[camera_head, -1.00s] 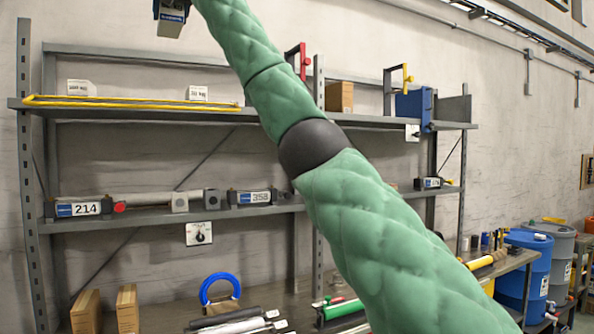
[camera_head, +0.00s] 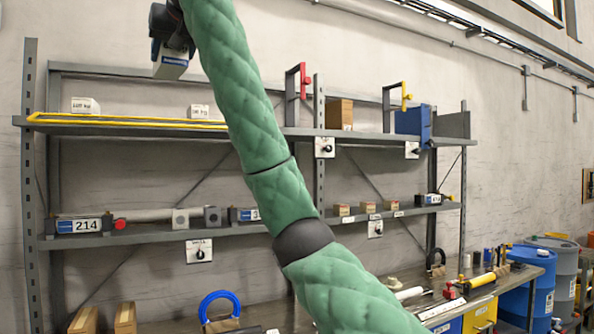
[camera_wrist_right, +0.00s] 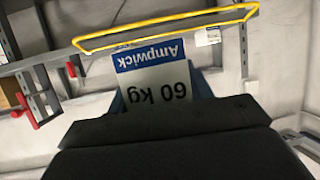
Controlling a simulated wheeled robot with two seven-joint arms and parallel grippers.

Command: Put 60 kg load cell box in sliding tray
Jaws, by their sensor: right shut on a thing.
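My right gripper (camera_head: 170,42) is at the top left of the head view, shut on the 60 kg load cell box (camera_head: 171,68). The box has a blue and white label; it reads "Ampwick 60 kg" upside down in the right wrist view (camera_wrist_right: 160,82). The yellow-edged frame on the left of the upper shelf (camera_head: 130,122), apparently the sliding tray, also shows in the right wrist view (camera_wrist_right: 165,30). In the head view the held box is above the frame, with a gap. The frame's inside is hardly visible. My left gripper is not in view.
Two white labelled blocks (camera_head: 85,105) (camera_head: 199,111) show at the upper shelf's left. A red handle (camera_head: 302,80), brown box (camera_head: 339,114) and blue box (camera_head: 413,120) stand to the right. The middle shelf holds a "214" unit (camera_head: 82,226). My green right arm crosses the centre.

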